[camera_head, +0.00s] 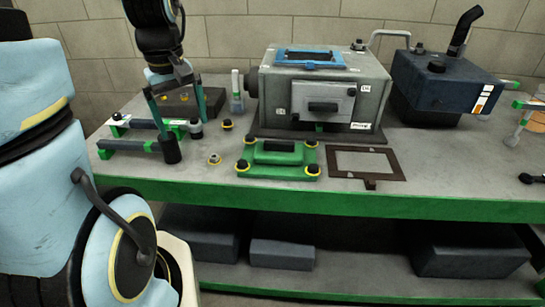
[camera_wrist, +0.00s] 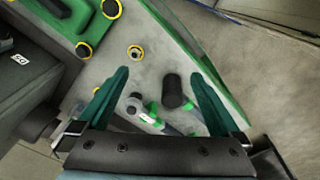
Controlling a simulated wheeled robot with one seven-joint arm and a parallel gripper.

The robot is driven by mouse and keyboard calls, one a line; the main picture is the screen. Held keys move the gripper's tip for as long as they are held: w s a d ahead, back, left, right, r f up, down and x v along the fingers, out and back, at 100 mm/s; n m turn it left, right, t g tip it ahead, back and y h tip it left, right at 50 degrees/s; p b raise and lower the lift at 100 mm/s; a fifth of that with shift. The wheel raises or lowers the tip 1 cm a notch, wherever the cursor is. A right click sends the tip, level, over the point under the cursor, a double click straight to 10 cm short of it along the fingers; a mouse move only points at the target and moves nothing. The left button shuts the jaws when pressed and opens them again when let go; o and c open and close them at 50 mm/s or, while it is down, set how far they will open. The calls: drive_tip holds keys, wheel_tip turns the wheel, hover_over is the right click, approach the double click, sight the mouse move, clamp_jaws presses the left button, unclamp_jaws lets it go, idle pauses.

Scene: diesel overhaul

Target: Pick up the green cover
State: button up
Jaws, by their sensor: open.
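The green cover (camera_head: 277,171) lies flat on the bench, in front of the grey engine block. It has a black raised middle and yellow-ringed black knobs at its corners. Part of the cover shows at the upper left of the wrist view (camera_wrist: 68,27). My gripper (camera_head: 181,128) is open, with nothing between its fingers, to the left of the cover and apart from it. In the wrist view, the two green fingers (camera_wrist: 158,74) point down over the bench, with the cover beyond the left finger.
A grey engine block (camera_head: 273,97) stands behind the cover, with a blue frame (camera_head: 338,64) on top. A brown flat frame (camera_head: 399,167) lies right of the cover. A fixture with green clamps (camera_head: 132,127) sits at left. Loose ringed fittings (camera_head: 214,159) lie left of the cover.

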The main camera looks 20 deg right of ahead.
drive_tip(key=w+d+f+n+b, duration=0.2)
drive_tip(key=d+n+b, duration=0.3)
drive_tip(key=d, duration=0.7)
drive_tip(key=n+g+b, duration=0.1)
drive_tip(key=n+b, duration=0.2)
drive_tip(key=n, duration=0.2)
approach(279, 142)
drive_tip(key=shift+w+f, duration=0.2)
drive_tip(key=shift+w, duration=0.15)
wheel_tip(279, 142, down, 5)
drive_tip(key=shift+s+d+f+p, duration=0.15)
drive_tip(key=shift+f+p, duration=0.25)
drive_tip(key=shift+f, duration=0.95)
drive_tip(key=shift+s+d+f+p, duration=0.1)
drive_tip(key=shift+f+p, duration=0.25)
drive_tip(key=shift+f, duration=1)
drive_tip(key=shift+c, duration=0.2)
drive_tip(key=c, duration=1.4)
drive_tip(key=shift+r, duration=0.1)
